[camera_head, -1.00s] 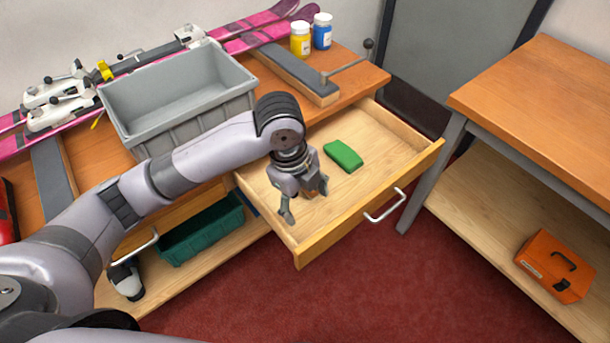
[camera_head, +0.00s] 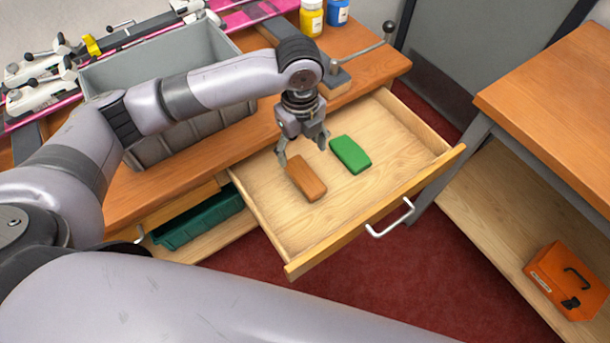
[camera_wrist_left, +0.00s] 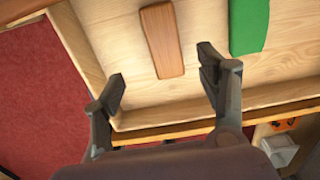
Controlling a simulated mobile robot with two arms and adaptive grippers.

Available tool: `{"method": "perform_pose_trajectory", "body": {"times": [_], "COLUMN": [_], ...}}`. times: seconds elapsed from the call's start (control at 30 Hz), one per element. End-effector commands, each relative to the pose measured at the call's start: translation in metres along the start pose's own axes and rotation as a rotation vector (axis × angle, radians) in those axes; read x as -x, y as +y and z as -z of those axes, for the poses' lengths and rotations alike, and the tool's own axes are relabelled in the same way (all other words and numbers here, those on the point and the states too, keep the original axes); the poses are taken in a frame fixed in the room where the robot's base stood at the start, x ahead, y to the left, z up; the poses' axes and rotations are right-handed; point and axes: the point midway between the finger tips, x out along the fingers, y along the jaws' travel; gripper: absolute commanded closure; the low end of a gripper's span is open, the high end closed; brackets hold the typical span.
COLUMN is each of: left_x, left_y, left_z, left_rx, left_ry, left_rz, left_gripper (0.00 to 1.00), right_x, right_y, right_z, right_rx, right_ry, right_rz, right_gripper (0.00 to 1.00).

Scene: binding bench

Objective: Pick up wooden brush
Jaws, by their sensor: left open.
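The wooden brush (camera_head: 306,178) is a brown block lying in the open drawer (camera_head: 275,222), and it also shows in the left wrist view (camera_wrist_left: 161,41). My left gripper (camera_head: 301,150) is open and empty above the drawer, just behind the brush in the head view. In the left wrist view the two fingers (camera_wrist_left: 160,86) are apart, with the brush beyond the gap between them. I cannot tell the exact height of the fingers above the drawer floor. My right gripper is not in view.
A green block (camera_head: 350,155) lies in the drawer to the right of the brush. A grey bin (camera_head: 170,62) stands on the bench behind my left arm. The drawer front has a metal handle (camera_head: 391,221). An orange case (camera_head: 569,280) sits on the right shelf.

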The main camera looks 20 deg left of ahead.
Motion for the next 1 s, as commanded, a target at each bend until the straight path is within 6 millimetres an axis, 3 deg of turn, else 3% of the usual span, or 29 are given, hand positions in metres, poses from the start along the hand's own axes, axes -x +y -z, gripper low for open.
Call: {"method": "perform_pose_trajectory", "body": {"times": [0.1, 0.2, 0.4, 0.5, 0.8, 1.0], "left_x": [-0.028, -0.045, -0.062, -0.069, -0.11, -0.114], "left_y": [0.0, 0.0, -0.001, -0.001, -0.004, -0.004], "left_z": [0.0, 0.0, 0.0, -0.001, -0.003, -0.003], "left_rx": [0.001, 0.001, 0.0, 0.001, 0.0, -0.001], "left_ry": [0.001, 0.001, 0.0, 0.0, 0.0, -0.002], "left_rz": [-0.002, -0.001, 0.001, 0.001, 0.001, 0.002], "left_gripper": [0.33, 0.33, 0.33, 0.33, 0.33, 0.33], "right_x": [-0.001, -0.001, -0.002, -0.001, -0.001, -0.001], "right_y": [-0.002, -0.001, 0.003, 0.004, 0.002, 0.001], "right_z": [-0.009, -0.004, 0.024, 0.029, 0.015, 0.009], "right_rx": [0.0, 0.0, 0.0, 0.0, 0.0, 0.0], "right_ry": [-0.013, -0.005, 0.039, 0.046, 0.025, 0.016], "right_rz": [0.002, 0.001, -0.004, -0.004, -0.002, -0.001], "right_gripper": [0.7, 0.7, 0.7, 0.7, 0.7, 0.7]}}
